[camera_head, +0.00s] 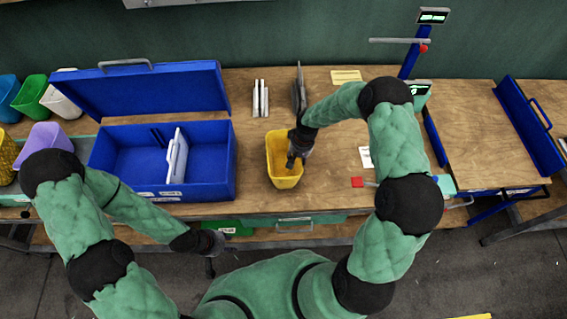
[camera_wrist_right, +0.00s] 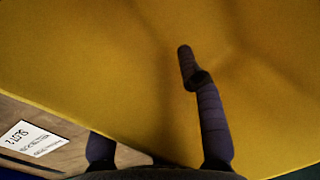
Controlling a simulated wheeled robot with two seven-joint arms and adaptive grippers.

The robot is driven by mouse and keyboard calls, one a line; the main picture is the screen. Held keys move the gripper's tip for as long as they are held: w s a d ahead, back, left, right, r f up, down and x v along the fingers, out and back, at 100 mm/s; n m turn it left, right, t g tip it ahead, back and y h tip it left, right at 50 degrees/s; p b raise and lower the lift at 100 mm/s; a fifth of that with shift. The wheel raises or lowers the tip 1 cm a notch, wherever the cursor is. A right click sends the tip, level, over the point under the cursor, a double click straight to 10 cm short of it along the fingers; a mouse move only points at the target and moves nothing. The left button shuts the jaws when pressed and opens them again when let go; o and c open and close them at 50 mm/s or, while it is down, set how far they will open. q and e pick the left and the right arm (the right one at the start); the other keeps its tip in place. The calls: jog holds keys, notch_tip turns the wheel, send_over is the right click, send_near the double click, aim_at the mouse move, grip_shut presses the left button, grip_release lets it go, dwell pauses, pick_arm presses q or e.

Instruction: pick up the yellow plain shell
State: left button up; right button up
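The yellow plain shell (camera_head: 284,181) is an open, tapered bin standing upright on the wooden table, at the middle of the head view. My right gripper (camera_head: 297,156) is at its upper right rim. In the right wrist view the shell's yellow wall (camera_wrist_right: 100,70) fills most of the picture. One finger of my right gripper lies in front of this wall, and the other goes behind its edge. The fingers look spread apart, though the second fingertip is hidden. My left gripper (camera_head: 212,242) hangs low in front of the table, away from the shell; its fingers are too small to read.
A blue open box (camera_head: 215,185) with a white divider stands left of the shell. Coloured bins, including a lilac one (camera_head: 47,137), stand at far left. Upright white (camera_head: 260,98) and grey pieces stand behind the shell. A press post (camera_head: 411,58) is at right.

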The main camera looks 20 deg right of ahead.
jog(key=shift+f, duration=0.3)
grip_shut()
jog(key=shift+r, duration=0.15)
